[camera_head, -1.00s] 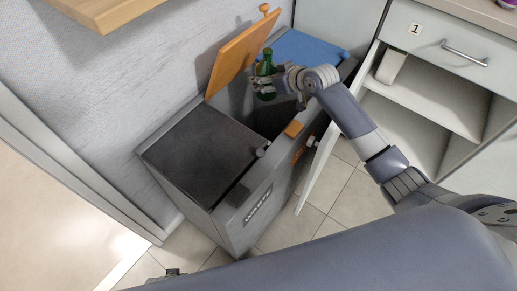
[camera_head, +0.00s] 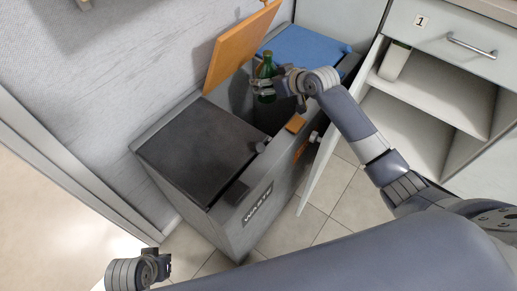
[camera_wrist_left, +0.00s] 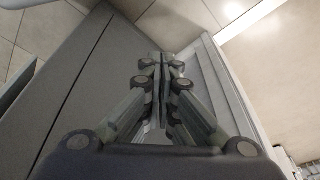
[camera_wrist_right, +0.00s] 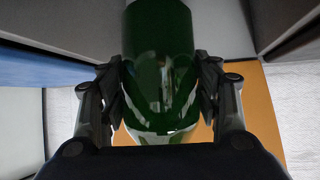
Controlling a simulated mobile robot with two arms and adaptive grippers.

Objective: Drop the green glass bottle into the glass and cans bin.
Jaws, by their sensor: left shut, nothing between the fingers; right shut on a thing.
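The green glass bottle (camera_head: 267,68) is upright in my right gripper (camera_head: 262,88), above the open middle compartment of the bin unit. In the right wrist view the fingers press both sides of the green bottle (camera_wrist_right: 160,70). The orange lid (camera_head: 240,45) of that compartment stands raised behind the bottle. An orange label (camera_head: 300,150) is on the front, too small to read. My left gripper (camera_head: 168,266) is low at the bottom left, in front of the unit; its fingers (camera_wrist_left: 159,62) are together and empty in the left wrist view.
A dark closed lid (camera_head: 195,148) covers the compartment labelled WASTE. A blue lid (camera_head: 305,50) is closed at the back. An open cabinet door (camera_head: 320,170) stands close to my right arm, beside shelves (camera_head: 430,95). Tiled floor (camera_head: 290,232) is clear in front.

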